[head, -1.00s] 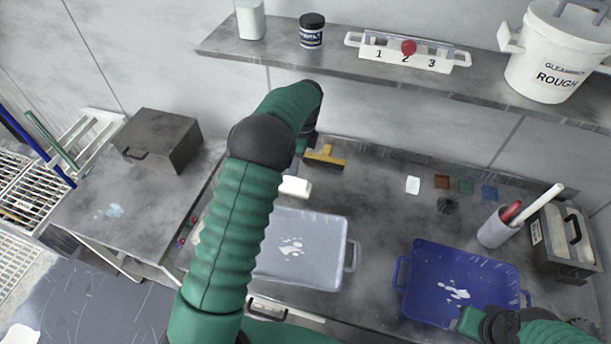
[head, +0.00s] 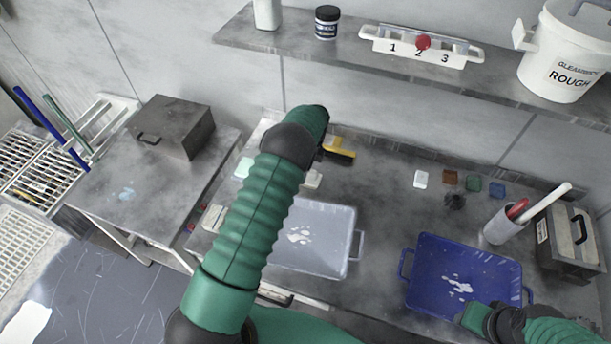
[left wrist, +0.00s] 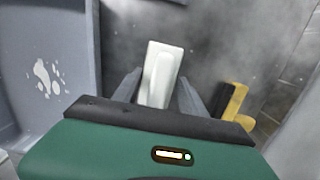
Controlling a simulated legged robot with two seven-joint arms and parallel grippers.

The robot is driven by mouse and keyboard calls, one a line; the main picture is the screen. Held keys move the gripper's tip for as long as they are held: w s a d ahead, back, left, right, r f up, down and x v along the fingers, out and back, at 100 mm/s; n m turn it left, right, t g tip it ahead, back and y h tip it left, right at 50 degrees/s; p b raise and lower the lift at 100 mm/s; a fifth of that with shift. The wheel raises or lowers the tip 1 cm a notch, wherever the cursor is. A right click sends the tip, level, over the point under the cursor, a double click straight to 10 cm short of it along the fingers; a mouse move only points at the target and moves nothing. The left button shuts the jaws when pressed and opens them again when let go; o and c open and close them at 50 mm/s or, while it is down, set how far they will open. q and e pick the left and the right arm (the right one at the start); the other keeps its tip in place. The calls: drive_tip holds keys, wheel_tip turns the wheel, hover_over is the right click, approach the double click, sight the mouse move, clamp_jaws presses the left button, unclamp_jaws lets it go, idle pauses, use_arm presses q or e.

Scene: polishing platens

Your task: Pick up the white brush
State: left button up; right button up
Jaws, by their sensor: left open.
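The white brush (left wrist: 163,70) appears in the left wrist view as a white block-shaped piece on the grey bench. My left gripper (left wrist: 157,92) is open, with one finger on each side of the brush's near part; I cannot tell whether they touch it. In the head view only part of the brush (head: 313,180) shows beside my left arm, which hides the rest and the left gripper's fingers. My right gripper (head: 474,318) is at the bottom right, by the blue tray's near edge; its jaws are not clear.
A grey tray (head: 357,218) with white splashes lies close by, left of the brush in the wrist view. A yellow and black tool (head: 339,152) lies behind. The blue tray (head: 409,246) and a cup of tools (head: 497,229) stand right. A shelf (head: 340,62) overhangs the bench's back.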

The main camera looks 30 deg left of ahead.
use_arm(q)
drive_tip(key=shift+a+f, duration=0.1)
drive_tip(key=shift+f, duration=0.2)
drive_tip(key=shift+c, duration=0.3)
clamp_jaws()
